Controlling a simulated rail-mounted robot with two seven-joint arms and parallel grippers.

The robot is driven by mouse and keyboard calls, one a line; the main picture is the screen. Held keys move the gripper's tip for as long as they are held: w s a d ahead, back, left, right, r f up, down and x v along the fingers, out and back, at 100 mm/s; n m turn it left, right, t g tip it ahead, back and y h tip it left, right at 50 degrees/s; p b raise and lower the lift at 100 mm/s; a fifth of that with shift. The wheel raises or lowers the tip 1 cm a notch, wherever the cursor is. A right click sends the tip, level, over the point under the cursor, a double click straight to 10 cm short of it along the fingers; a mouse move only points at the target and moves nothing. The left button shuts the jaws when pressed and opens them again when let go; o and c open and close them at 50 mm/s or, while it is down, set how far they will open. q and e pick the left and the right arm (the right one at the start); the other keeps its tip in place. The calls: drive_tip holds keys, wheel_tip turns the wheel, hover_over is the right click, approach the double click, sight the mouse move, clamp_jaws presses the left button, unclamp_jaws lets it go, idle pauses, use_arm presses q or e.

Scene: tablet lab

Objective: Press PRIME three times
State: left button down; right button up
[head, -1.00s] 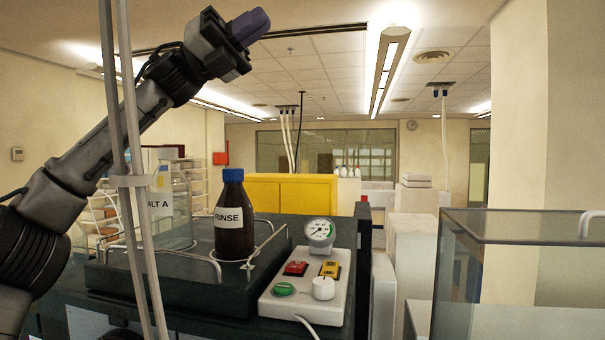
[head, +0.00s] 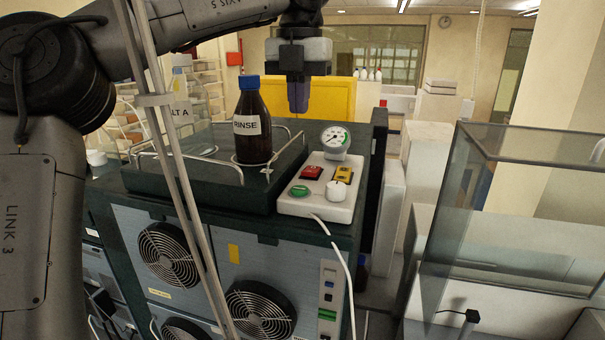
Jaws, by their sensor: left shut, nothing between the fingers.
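A white control box (head: 321,208) sits on the front right of the dark bench top. It carries a red button (head: 312,172), a yellow button (head: 343,173), a green button (head: 300,191), a white knob (head: 337,191) and a round dial gauge (head: 335,140). The lettering on the buttons is too small to read, so I cannot tell which is PRIME. My left gripper (head: 298,108) is shut and empty. It points down and appears above the box in the picture, apart from the buttons. My right gripper is not in view.
A brown RINSE bottle (head: 252,122) with a blue cap stands in a railed dark tray (head: 205,168) left of the box. Upright metal rods (head: 172,150) cross the view at left. A glass-walled enclosure (head: 520,215) is at right. A white cable (head: 345,255) hangs from the box.

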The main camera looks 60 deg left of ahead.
use_arm(q)
drive_tip(key=p, duration=0.2)
approach(299, 189)
wheel_tip(299, 189, down, 5)
drive_tip(key=shift+f, duration=1.3)
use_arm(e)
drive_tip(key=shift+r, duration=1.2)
